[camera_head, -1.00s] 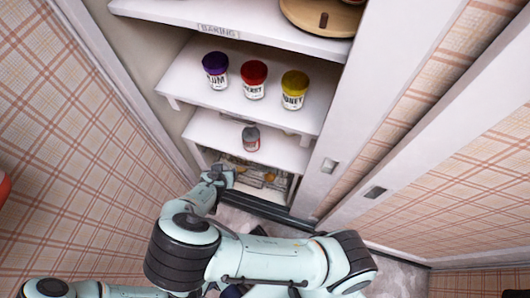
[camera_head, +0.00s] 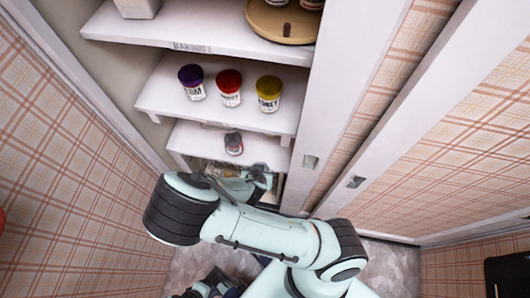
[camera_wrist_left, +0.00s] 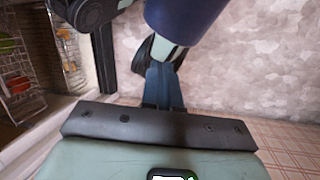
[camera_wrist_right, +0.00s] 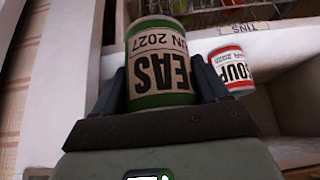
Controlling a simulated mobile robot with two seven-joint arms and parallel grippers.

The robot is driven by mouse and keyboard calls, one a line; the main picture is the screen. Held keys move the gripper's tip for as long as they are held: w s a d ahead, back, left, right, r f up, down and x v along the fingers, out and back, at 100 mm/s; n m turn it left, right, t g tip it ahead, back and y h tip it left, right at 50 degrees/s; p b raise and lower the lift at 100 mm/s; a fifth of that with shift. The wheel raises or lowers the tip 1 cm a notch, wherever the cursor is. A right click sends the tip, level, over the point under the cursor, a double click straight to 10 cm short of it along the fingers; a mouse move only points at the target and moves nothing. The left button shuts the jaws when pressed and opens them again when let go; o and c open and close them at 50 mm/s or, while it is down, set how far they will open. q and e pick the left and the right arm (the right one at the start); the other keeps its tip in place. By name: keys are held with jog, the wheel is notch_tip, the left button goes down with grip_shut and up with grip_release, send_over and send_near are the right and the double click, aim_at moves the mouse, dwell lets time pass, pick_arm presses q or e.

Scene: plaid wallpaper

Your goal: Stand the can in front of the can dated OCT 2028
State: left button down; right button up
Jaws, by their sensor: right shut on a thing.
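A green can of PEAS (camera_wrist_right: 160,88), dated JUN 2027, is between the fingers of my right gripper (camera_wrist_right: 165,90), which is shut on it in the right wrist view. A red and white SOUP can (camera_wrist_right: 232,70) stands close by; its small date seems to end in 2028, the month being too small to read. In the head view a can (camera_head: 234,144) stands alone on the shelf above my right gripper (camera_head: 262,180); the peas can is hidden there. My left gripper (camera_head: 208,286) is low over the floor; its fingers (camera_wrist_left: 165,88) look together and empty.
A shelf (camera_head: 160,92) above holds purple, red and yellow jars (camera_head: 229,88). The shelf edge reads TINS (camera_wrist_right: 256,27). Wire baskets (camera_head: 222,169) sit underneath. A door frame (camera_head: 345,90) bounds the right side; plaid wall (camera_head: 70,170) is at left.

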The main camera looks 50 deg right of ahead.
jog(key=w+d, duration=0.2)
jog(key=d, duration=0.1)
jog(key=w+d, duration=0.2)
jog(key=d, duration=0.1)
jog(key=w+d, duration=0.2)
jog(key=d, duration=0.1)
jog(key=shift+w+d, duration=0.1)
jog(key=shift+d, duration=0.2)
jog(key=shift+d+f, duration=0.1)
pick_arm(q)
jog(key=shift+w+f+b, duration=0.65)
jog(key=shift+f, duration=0.25)
pick_arm(e)
jog(key=shift+w+f, duration=0.1)
jog(key=shift+f, duration=1.5)
jog(key=o, duration=1.3)
jog(key=shift+f, duration=0.15)
